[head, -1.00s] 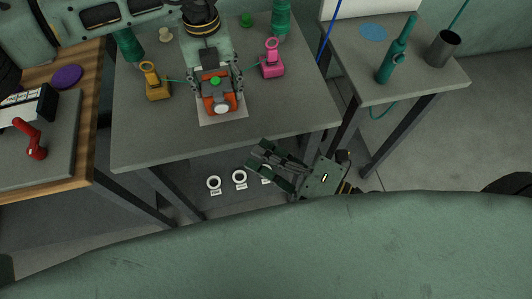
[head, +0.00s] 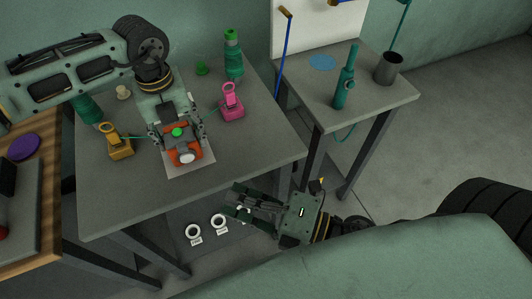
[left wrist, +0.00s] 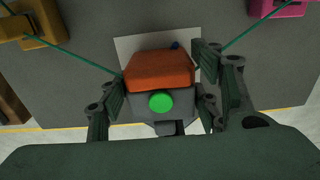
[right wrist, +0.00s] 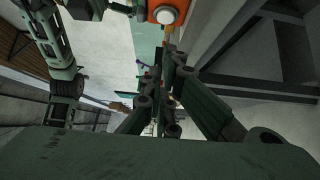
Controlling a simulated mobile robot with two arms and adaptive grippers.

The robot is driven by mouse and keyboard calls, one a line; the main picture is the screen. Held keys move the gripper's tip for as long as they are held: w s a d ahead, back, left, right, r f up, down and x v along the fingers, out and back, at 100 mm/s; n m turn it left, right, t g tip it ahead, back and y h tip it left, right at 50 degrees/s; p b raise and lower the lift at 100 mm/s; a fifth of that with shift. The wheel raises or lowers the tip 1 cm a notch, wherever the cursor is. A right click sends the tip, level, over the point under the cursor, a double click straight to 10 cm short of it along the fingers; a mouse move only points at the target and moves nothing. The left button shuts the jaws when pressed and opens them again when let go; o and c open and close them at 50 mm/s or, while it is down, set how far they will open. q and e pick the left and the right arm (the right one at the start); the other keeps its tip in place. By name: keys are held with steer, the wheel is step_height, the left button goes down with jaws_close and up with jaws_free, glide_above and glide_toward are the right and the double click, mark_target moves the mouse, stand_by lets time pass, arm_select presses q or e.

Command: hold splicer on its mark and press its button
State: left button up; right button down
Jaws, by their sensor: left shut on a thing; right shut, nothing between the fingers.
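The splicer (head: 184,153) is an orange and dark grey device with a green button (head: 177,132) on top and a round white part at its front. It sits on a pale rectangular mark (head: 200,169) on the middle table. My left gripper (head: 183,143) is shut on the splicer from above; in the left wrist view its fingers flank the grey body, and the green button (left wrist: 160,103) shows between them. My right gripper (head: 232,199) is shut and empty, in front of the table's front edge and below the splicer. The splicer also shows at the top of the right wrist view (right wrist: 167,14).
A yellow clamp (head: 119,147) and a pink clamp (head: 232,108) stand either side, with green cord toward the splicer. Green spools stand behind. A side table (head: 366,108) at right holds a green tool (head: 345,82) and a dark cup (head: 388,68). White rings (head: 219,221) lie below the table.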

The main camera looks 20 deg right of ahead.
steer(key=v, duration=1.2)
stand_by(0.5)
arm_select(q)
steer(key=o, duration=1.6)
steer(key=shift+o, duration=0.2)
step_height(320, 180, up, 12)
